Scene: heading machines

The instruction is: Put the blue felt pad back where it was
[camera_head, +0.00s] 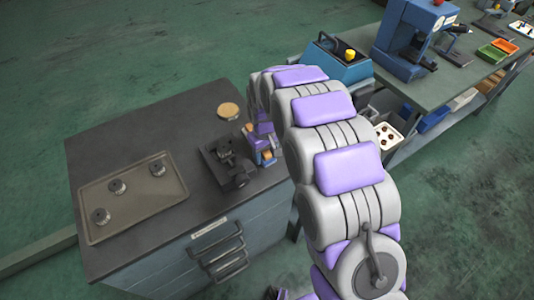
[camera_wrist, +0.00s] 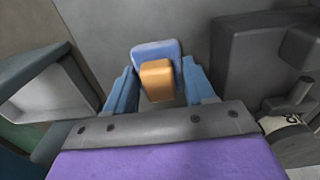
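The blue felt pad (camera_wrist: 156,48) shows in the wrist view with an orange block (camera_wrist: 157,80) on its near side. My gripper (camera_wrist: 160,72) has one blue finger on each side of them. A narrow gap shows between the orange block and the right finger. I cannot tell whether the fingers press on the pad's edges, or whether the pad touches the tabletop. In the head view my gripper (camera_head: 262,148) is low over the right side of the dark-topped cabinet, partly hidden by my arm.
A black vise-like fixture (camera_head: 228,160) stands just left of my gripper. A round tan disc (camera_head: 229,111) lies behind it. A tan tray (camera_head: 103,225) with several dark round parts lies at left. Blue machines (camera_head: 408,38) stand on a green bench (camera_head: 468,68) at right.

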